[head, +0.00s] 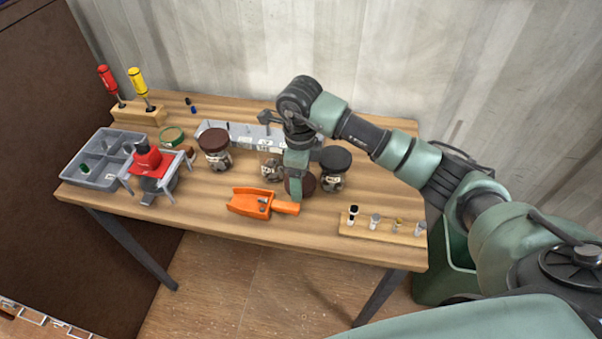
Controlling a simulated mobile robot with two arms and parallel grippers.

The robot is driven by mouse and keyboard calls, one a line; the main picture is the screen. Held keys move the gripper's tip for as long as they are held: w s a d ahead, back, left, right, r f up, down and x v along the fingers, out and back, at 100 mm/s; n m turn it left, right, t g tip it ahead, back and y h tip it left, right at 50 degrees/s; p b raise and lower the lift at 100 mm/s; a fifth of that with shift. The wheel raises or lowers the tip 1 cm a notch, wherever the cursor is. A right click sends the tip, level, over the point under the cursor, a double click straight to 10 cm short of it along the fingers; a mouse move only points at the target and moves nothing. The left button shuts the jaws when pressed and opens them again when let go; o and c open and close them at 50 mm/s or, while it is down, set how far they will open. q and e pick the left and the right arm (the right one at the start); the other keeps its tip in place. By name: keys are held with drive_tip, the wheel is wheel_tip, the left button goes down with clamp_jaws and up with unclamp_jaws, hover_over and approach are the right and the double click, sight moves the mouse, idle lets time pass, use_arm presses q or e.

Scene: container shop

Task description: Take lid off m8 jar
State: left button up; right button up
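My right gripper (296,192) points down over the right middle of the workbench. A brown round lid (308,184) shows behind and beside its fingers; I cannot tell whether they grip it or whether it lies on the table. Just left of it stands a small glass jar (271,170) with dark contents and no lid visible on top. A jar with a brown lid (214,141) stands further left. A jar with a black lid (335,159) stands right of the gripper. The labels are too small to read, so I cannot tell which is m8. My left gripper is not in view.
An orange tool (250,203) lies in front of the gripper. A peg strip (383,229) is at front right. A grey divided tray (88,178), a red-topped device (152,163) and a screwdriver stand (138,113) are at left. A grey bin (243,129) is behind the jars.

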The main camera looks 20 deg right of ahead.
drive_tip(key=shift+w+d, duration=0.4)
drive_tip(key=shift+w, duration=0.2)
drive_tip(key=shift+w+d+f+p, duration=0.15)
drive_tip(key=shift+w+f+p, duration=0.05)
drive_tip(key=shift+p, duration=0.35)
wheel_tip(320, 180, down, 2)
drive_tip(key=shift+f+p, duration=0.2)
drive_tip(key=shift+p, duration=0.35)
drive_tip(key=shift+f, duration=0.35)
drive_tip(key=shift+f, duration=0.1)
drive_tip(key=shift+f, duration=0.15)
drive_tip(key=o, duration=1.5)
drive_tip(key=shift+o, duration=0.2)
